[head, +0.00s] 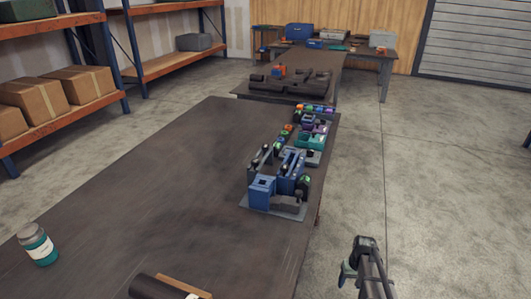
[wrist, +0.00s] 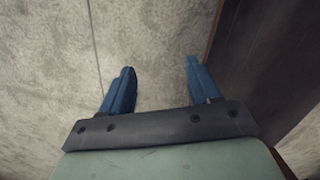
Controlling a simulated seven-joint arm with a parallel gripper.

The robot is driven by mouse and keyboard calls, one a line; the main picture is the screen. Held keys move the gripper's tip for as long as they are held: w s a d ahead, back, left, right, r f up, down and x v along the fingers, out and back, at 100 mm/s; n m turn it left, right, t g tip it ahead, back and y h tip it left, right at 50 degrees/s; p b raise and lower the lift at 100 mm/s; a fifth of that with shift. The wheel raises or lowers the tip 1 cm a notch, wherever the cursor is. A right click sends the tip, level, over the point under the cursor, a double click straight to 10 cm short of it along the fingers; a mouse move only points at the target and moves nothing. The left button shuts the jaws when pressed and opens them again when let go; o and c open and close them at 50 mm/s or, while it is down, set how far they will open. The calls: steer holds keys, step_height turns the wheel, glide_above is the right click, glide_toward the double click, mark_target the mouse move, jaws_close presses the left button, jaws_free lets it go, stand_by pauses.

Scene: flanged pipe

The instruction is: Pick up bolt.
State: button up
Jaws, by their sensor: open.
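I cannot make out a bolt for certain in either view; the small parts on the table are too small to tell apart. In the wrist view my gripper (wrist: 160,68) has its two blue fingers spread apart with nothing between them. It is over the bare concrete floor, beside the table's edge. In the head view my arm shows at the lower right, off the right side of the table. A grey plate with blue blocks and dark parts (head: 262,192) stands near the table's right edge.
Small coloured parts and holders (head: 312,142) line the right edge of the table (head: 150,190) behind the blue blocks. A teal-and-white jar (head: 39,249) stands at the left. A dark cylinder (head: 155,288) lies at the front. The table's middle is clear.

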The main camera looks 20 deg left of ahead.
steer(key=w+a+r+n+t, duration=0.15)
steer(key=w+a+r, duration=0.25)
steer(key=w+r, duration=0.55)
steer(key=w+a+r+n+t+y, duration=0.15)
steer(key=w+a+r, duration=0.25)
steer(key=w+r, duration=0.55)
steer(key=w+a+r+t, duration=0.2)
steer(key=w+a+r, duration=0.25)
steer(key=r, duration=0.95)
step_height(320, 180, up, 22)
steer(key=n+g+y, duration=0.2)
steer(key=n, duration=0.4)
glide_above(266, 146)
steer(key=s+d, duration=0.3)
steer(key=d, duration=0.2)
steer(key=x, duration=1.4)
steer(key=shift+w, duration=0.2)
steer(key=shift+c, duration=0.3)
jaws_close()
